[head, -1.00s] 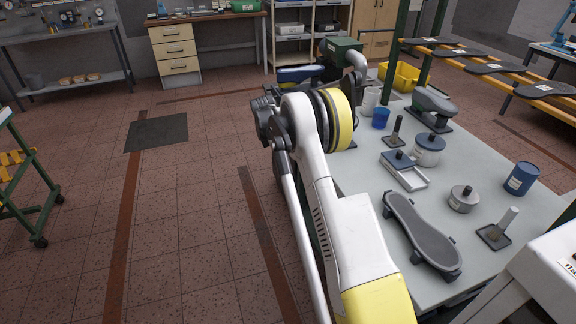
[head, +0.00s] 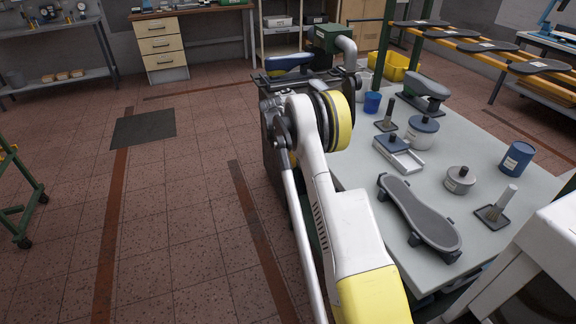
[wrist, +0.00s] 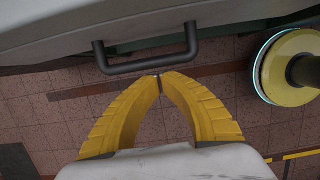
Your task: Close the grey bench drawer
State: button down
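The grey drawer front (wrist: 220,22) fills the top of the wrist view, with a dark bar handle (wrist: 148,64) on it. My gripper (wrist: 158,76) has two yellow fingers whose tips meet in a point. The tips are just below the handle in the picture, with nothing seen between them. I cannot tell whether they touch the bar. In the head view, the grey bench (head: 490,145) stands to the right. My white and yellow arm hides its near left side, and neither the drawer's handle nor my fingertips can be made out there.
The bench top holds a grey shoe-sole form (head: 418,215), a blue can (head: 516,158), a lidded grey tin (head: 459,180) and a blue cup (head: 372,102). A dark mat (head: 143,129) lies on the tiled floor.

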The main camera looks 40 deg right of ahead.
jog(key=shift+s+d, duration=0.2)
jog(key=shift+d, duration=0.55)
jog(key=shift+s+d, duration=0.2)
jog(key=shift+d, duration=0.55)
jog(key=s+v, duration=0.1)
jog(key=v, duration=1.1)
jog(key=s+a+r+m+t, duration=0.2)
jog(key=s+a+r+m, duration=0.2)
jog(key=a+r, duration=0.7)
jog(key=s+a+r+m+t, duration=0.2)
jog(key=s+a+r+m, duration=0.1)
jog(key=s+a+r, duration=0.45)
jog(key=s+a+f+m+t+y, duration=0.1)
jog(key=s+a+f+m+t, duration=0.1)
jog(key=s+a, duration=0.5)
jog(key=s+a+f+m+t+y, duration=0.1)
jog(key=s+a+f+m, duration=0.3)
jog(key=s, duration=0.9)
jog(key=a+m, duration=0.2)
jog(key=a, duration=0.1)
jog(key=shift+s+f+t+y, duration=0.2)
jog(key=shift+f+t+y, duration=0.15)
jog(key=shift+t+y, duration=0.05)
